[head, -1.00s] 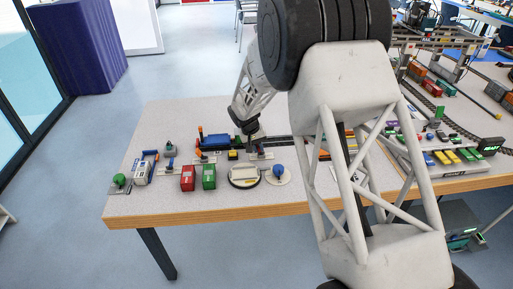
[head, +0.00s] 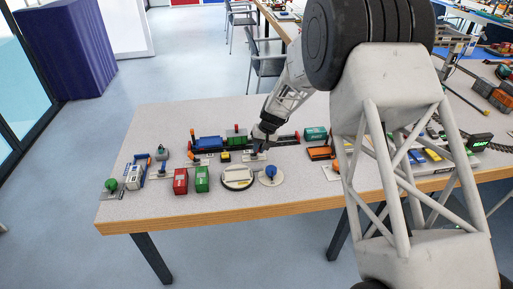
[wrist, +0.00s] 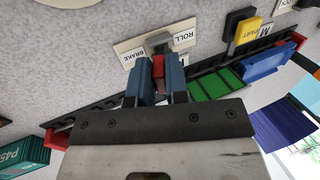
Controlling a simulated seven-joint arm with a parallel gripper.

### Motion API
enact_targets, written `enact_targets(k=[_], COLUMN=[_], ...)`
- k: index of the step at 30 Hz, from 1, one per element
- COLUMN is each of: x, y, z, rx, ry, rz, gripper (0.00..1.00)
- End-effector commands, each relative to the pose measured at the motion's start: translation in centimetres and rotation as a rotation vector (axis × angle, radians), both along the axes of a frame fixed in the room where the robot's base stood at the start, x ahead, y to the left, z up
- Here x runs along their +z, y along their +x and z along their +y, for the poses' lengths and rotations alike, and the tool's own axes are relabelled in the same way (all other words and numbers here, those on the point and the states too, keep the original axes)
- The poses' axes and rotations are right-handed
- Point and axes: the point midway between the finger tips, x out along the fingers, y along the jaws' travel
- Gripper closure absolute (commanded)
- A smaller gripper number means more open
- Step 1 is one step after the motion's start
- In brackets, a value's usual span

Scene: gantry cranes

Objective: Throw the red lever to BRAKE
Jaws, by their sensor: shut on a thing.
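The red lever (wrist: 158,68) shows in the wrist view between the two blue fingers of my gripper (wrist: 156,84), which is shut on it. The lever rises from a pale plate (wrist: 130,48) marked BRAKE on the left and ROLL on the right in that view. The lever's lean towards either label is hard to tell. In the head view my gripper (head: 260,148) is low over the same plate (head: 246,158), and the lever is hidden by the fingers.
A black track with a blue wagon (head: 208,143) and a green wagon (head: 237,136) runs close behind the plate. A yellow button (wrist: 248,30) sits beside it. In front stand red (head: 180,181) and green (head: 202,179) containers, a round dial (head: 237,178) and a blue knob (head: 270,171).

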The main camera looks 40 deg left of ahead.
Motion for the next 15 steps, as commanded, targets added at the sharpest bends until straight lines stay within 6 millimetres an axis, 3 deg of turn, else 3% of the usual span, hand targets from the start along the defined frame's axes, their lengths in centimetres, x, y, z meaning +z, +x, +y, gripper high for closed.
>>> enact_targets(k=[15], x=[-0.34], y=[0.35], z=[-0.45], rx=[0.001], ry=[0.078], rz=[0.082], gripper=[1.0])
